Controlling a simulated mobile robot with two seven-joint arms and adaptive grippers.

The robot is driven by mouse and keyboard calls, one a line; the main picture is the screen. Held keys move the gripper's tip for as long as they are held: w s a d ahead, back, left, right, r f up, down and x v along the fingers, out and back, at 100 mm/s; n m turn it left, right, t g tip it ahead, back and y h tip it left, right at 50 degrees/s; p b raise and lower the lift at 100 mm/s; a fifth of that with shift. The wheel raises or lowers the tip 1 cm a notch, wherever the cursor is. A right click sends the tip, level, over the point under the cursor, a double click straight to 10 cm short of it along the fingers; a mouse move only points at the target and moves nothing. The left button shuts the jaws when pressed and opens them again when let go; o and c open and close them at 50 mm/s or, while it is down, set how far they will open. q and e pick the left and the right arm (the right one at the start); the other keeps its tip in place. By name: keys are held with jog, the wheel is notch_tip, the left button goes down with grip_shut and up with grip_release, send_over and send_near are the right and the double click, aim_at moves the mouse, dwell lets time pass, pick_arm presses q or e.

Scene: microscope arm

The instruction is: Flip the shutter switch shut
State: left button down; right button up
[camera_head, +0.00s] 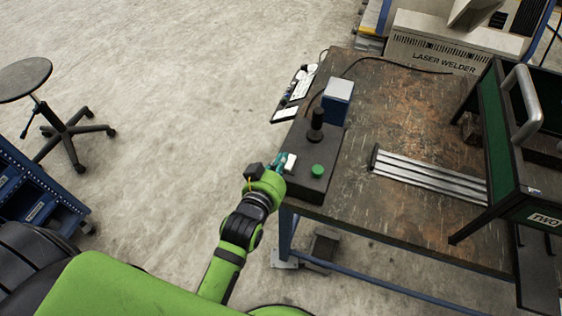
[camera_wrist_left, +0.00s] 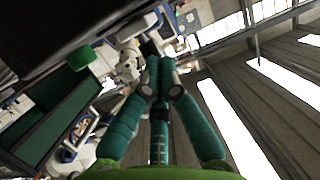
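A black control box (camera_head: 308,185) sits at the table's near left corner. It carries a green button (camera_head: 317,171), a black upright knob (camera_head: 317,122) and a small white piece (camera_head: 290,162) that looks like the switch. My left gripper (camera_head: 283,160) is at the box's left side, right by the white piece; I cannot tell whether they touch. In the left wrist view its teal fingers (camera_wrist_left: 158,66) come together at the tips, with nothing clearly held. The green button (camera_wrist_left: 83,57) and the dark box (camera_wrist_left: 60,25) show at upper left there. My right gripper is out of view.
A blue-and-white block (camera_head: 337,100) stands behind the knob. Metal rails (camera_head: 430,178) lie on the worn table (camera_head: 385,115), with a dark green-sided frame (camera_head: 500,140) at right. A stool (camera_head: 25,78) stands far left. The floor left of the table is open.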

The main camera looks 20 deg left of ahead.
pick_arm(q)
jog(key=shift+f, duration=0.7)
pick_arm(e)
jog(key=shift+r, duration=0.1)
